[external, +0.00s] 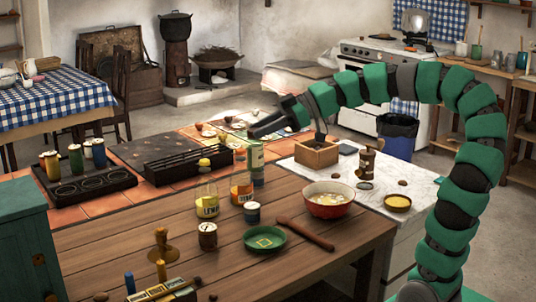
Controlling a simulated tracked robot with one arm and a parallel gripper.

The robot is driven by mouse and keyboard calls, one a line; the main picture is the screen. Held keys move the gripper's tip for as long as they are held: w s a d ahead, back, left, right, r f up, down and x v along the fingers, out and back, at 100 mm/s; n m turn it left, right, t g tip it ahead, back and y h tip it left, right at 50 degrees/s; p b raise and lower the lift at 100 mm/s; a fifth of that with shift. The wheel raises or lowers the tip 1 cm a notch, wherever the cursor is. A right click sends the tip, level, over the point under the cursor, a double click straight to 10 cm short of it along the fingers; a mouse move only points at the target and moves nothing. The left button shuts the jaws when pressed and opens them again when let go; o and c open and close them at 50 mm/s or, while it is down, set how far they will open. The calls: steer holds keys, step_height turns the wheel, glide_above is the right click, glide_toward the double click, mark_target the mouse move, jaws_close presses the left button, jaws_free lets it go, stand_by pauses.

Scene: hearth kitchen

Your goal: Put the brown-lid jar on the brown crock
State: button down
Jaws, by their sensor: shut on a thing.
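My gripper (257,131), black at the end of my green arm, is above the back edge of the wooden table, pointing left and down. I cannot tell for sure which is the brown-lid jar or the brown crock.
A wooden box (316,155) and a black rack (188,167) stand behind.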

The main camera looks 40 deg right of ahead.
steer(key=s+a+f+g, duration=0.1)
steer(key=s+a, duration=0.2)
steer(key=s, duration=0.3)
step_height(320, 180, down, 11)
steer(key=w+a+f, duration=0.2)
steer(key=w+a, duration=0.1)
steer(key=w, duration=0.4)
steer(key=w+a+f+b, duration=0.1)
steer(key=w+a+f, duration=0.2)
steer(key=w, duration=0.5)
steer(key=shift+w+n+y, duration=0.2)
steer(key=shift+n+y, duration=0.1)
steer(key=shift+n, duration=0.1)
steer(key=shift+b, duration=0.35)
steer(key=c, duration=1)
jaws_free()
steer(key=shift+c, duration=0.2)
